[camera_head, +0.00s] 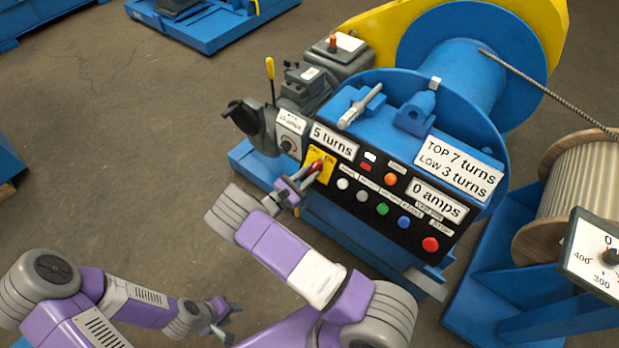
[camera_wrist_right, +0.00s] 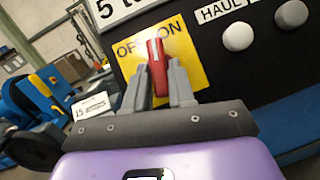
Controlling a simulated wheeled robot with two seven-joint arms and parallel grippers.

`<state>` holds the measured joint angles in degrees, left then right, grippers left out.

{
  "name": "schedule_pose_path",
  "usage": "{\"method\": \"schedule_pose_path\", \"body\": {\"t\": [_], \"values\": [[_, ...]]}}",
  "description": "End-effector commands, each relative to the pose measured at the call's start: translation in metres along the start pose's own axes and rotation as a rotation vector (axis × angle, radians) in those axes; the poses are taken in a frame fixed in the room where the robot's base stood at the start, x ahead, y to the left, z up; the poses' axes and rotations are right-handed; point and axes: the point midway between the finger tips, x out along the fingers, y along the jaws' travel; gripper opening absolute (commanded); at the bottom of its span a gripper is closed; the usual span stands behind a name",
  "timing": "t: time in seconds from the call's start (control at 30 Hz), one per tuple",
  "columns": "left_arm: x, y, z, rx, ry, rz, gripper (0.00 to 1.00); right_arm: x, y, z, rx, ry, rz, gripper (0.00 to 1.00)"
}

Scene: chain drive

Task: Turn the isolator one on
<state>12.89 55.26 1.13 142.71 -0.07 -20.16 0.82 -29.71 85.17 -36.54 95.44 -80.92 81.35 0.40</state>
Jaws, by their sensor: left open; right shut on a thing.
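The isolator is a yellow plate (camera_head: 324,177) marked OFF and ON with a red handle (camera_head: 317,165), on the left side of the black control panel. In the right wrist view the red handle (camera_wrist_right: 157,65) stands almost upright between the OFF and ON lettering on the yellow plate (camera_wrist_right: 190,52). Whether it is at OFF or ON I cannot tell. My right gripper (camera_head: 305,182) is shut on the handle; in the right wrist view its grey fingers (camera_wrist_right: 158,84) flank it. My left gripper (camera_head: 222,322) is open, low over the floor, away from the panel.
The panel (camera_head: 385,225) carries several coloured buttons and signs reading "5 turns" and "0 amps". A small knob box (camera_head: 289,140) stands left of the isolator. A blue winch drum (camera_head: 462,75) is behind, a rope reel (camera_head: 575,185) to the right.

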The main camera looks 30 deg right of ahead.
Motion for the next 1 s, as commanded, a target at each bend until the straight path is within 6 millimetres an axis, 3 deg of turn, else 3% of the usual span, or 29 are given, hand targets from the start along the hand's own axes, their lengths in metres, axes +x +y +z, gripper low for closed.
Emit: {"method": "schedule_pose_path", "body": {"t": [0.5,1.0], "values": [[0.021,-0.008,-0.001,0.0,0.0,0.0,0.43,0.0,0.008,0.0,0.344,0.003,-0.24,0.0],[0.025,-0.009,-0.001,0.0,0.0,0.0,0.43,0.001,0.01,0.002,0.458,0.003,-0.321,0.0]]}}
